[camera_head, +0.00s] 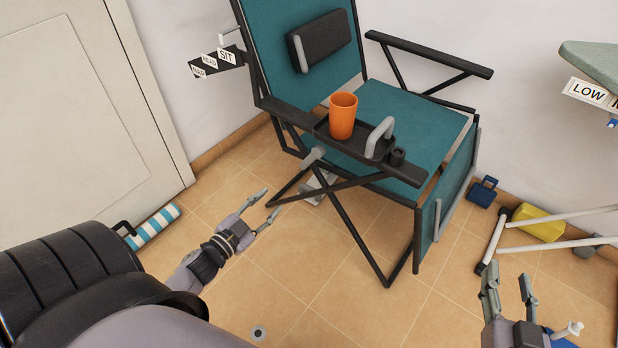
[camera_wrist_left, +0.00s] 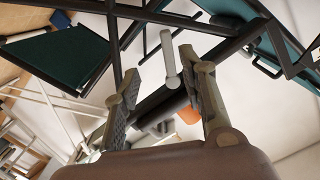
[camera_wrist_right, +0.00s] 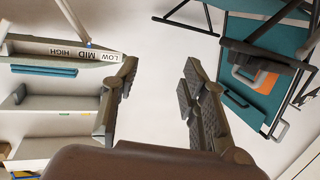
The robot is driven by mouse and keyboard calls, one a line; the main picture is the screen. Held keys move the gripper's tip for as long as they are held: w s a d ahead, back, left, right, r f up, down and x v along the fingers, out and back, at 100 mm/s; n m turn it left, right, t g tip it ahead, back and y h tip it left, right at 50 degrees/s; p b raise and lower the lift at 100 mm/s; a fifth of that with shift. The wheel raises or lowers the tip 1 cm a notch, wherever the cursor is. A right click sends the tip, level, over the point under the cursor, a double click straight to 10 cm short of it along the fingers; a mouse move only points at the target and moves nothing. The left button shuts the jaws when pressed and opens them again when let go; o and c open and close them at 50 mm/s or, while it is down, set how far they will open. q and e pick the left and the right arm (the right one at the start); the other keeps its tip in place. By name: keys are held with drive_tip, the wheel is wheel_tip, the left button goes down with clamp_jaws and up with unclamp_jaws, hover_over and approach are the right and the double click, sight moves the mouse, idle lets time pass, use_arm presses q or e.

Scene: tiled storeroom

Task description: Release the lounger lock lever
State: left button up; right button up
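The lounger (camera_head: 420,110) has a teal seat and back and a dark frame. A short light grey lever (camera_head: 313,156), which looks like the lock lever, sits under its near armrest (camera_head: 290,117). The lever also shows in the left wrist view (camera_wrist_left: 171,58), in line with the gap between the fingers. My left gripper (camera_head: 270,204) is open and empty, below and left of the lever and apart from it. My right gripper (camera_head: 507,277) is open and empty at the lower right, away from the lounger.
The armrest tray (camera_head: 325,127) holds an orange cup (camera_head: 342,117) and has a grey loop handle (camera_head: 380,138). A SIT/READ/NAP sign (camera_head: 216,62) is beside the back. A striped box (camera_head: 153,226), blue weight (camera_head: 483,191) and yellow item (camera_head: 539,223) lie on the floor.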

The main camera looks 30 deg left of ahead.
use_arm(q)
wheel_tip(320, 180, up, 2)
drive_tip(key=m+t+h+b, duration=0.1)
drive_tip(key=b, duration=0.2)
approach(306, 163)
drive_tip(key=w, duration=0.5)
drive_tip(key=w+b, duration=0.1)
drive_tip(key=w, duration=0.2)
drive_tip(key=w+d, duration=0.1)
drive_tip(key=w, duration=0.1)
drive_tip(key=shift+w, duration=0.3)
drive_tip(key=shift+w+r+b, duration=0.1)
drive_tip(key=shift+w+b, duration=0.2)
drive_tip(key=shift+w, duration=0.05)
use_arm(e)
drive_tip(key=s+r+t+y, duration=0.2)
drive_tip(key=r+t, duration=0.3)
drive_tip(key=r, duration=0.4)
drive_tip(key=s+r+t+y, duration=0.2)
drive_tip(key=s+r+t, duration=0.3)
drive_tip(key=r, duration=0.4)
drive_tip(key=shift+s+r+t, duration=0.15)
drive_tip(key=shift+s+t, duration=0.1)
drive_tip(key=shift+t, duration=0.25)
use_arm(q)
drive_tip(key=shift+c, duration=0.5)
use_arm(e)
drive_tip(key=shift+a, duration=0.1)
use_arm(q)
clamp_jaws()
